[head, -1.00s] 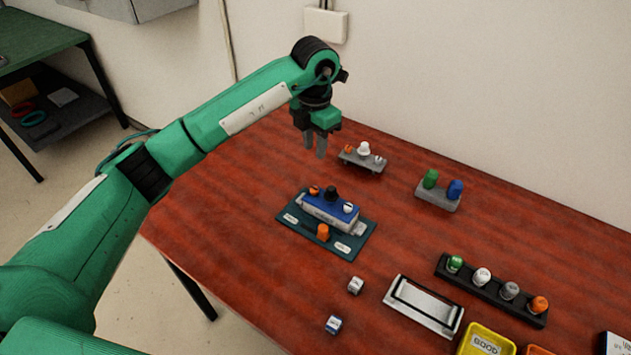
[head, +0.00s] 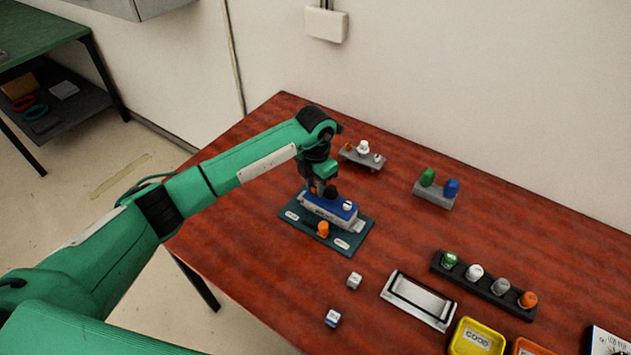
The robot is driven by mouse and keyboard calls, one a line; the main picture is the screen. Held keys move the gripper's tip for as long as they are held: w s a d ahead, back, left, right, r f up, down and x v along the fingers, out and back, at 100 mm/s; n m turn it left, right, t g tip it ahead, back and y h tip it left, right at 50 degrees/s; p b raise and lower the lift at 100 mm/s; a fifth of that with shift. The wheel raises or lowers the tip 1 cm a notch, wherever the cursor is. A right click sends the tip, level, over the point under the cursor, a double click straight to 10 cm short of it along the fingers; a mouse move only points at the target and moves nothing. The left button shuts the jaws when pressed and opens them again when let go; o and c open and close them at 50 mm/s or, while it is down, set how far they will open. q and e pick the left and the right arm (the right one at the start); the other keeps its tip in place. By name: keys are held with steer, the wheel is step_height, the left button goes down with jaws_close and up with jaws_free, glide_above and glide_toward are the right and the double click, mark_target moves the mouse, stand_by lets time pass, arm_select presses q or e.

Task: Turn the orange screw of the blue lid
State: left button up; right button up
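The blue lid (head: 338,208) tops a pale box on a dark teal mat (head: 296,226). A black knob (head: 330,192) stands near its middle and a white screw (head: 347,206) near its right end. The lid's orange screw at the left end is hidden behind my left gripper. My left gripper (head: 316,190) points down over that left end, its fingers low at the lid. It is too small and dark to tell whether they are apart or closed on the screw. My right gripper is not in view.
An orange knob (head: 323,229) stands on the mat in front of the box. Behind are a grey holder with small parts (head: 362,157) and one with green and blue caps (head: 434,196). A metal tray (head: 418,300), a black rack (head: 485,285) and a yellow bin (head: 476,339) are at right.

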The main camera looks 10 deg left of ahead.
arm_select(q)
steer(key=shift+c, duration=0.5)
jaws_close()
steer(key=shift+n, duration=0.4)
steer(key=n+b, duration=0.2)
steer(key=shift+f+n, duration=0.1)
steer(key=shift+n, duration=0.3)
steer(key=n+b, duration=0.1)
steer(key=n, duration=0.3)
steer(key=shift+n+b, duration=0.3)
steer(key=n+b, duration=0.1)
steer(key=n, duration=0.8)
steer(key=shift+n+b, duration=0.3)
steer(key=shift+b, duration=0.05)
